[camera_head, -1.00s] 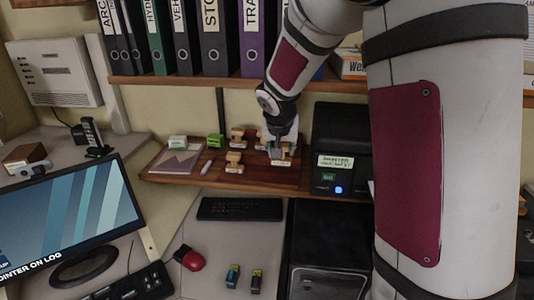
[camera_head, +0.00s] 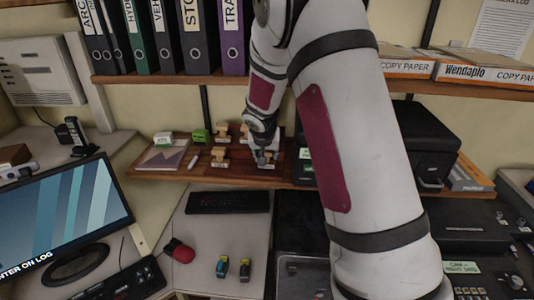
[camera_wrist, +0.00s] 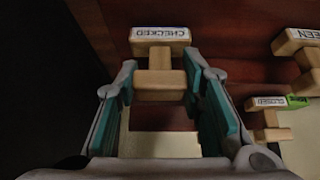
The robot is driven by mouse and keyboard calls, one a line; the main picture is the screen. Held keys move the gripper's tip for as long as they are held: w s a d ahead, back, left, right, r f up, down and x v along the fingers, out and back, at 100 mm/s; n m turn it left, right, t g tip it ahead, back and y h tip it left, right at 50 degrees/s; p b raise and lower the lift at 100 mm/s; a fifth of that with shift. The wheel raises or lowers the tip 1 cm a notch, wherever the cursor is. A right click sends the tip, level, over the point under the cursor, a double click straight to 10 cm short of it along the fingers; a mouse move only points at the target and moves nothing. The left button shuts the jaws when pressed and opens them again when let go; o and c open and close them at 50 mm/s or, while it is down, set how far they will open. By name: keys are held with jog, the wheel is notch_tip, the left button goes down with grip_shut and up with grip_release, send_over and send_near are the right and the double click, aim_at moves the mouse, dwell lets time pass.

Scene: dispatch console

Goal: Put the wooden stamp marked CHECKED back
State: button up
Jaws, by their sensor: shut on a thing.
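The wooden stamp marked CHECKED (camera_wrist: 160,34) stands between the teal-padded fingers of my gripper (camera_wrist: 160,72) in the wrist view. Its label reads upside down there. My gripper is shut on its wooden handle. In the head view my gripper (camera_head: 264,157) is low over the right part of the reddish-brown wooden shelf (camera_head: 235,175), and the stamp is partly hidden beneath it. The stamp is at or very near the board; I cannot tell if it touches.
Another wooden stamp (camera_head: 220,158) stands left of my gripper, with a green stamp (camera_head: 200,135) farther left. In the wrist view, wooden stamps (camera_wrist: 268,120) stand at the right. A black printer (camera_head: 425,145) is to the right. The binder shelf (camera_head: 165,79) runs above.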

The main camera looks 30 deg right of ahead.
jog(key=shift+f, duration=0.15)
jog(key=o, duration=0.9)
jog(key=shift+r, duration=0.3)
jog(key=s+a+r+n+y, duration=0.1)
jog(key=s+a+r, duration=0.3)
jog(key=s+r, duration=0.55)
jog(key=s+a+r+n, duration=0.1)
jog(key=s+a+r, duration=0.4)
jog(key=s+r, duration=0.45)
jog(key=s+a+n+y, duration=0.1)
jog(key=s+a, duration=0.1)
jog(key=s, duration=0.3)
jog(key=s+a+n, duration=0.2)
jog(key=s, duration=0.4)
jog(key=s+a+n+y, duration=0.1)
jog(key=s+a, duration=0.2)
jog(key=s, duration=0.2)
jog(key=shift+s+r+n+y, duration=0.3)
jog(key=shift+n, duration=0.1)
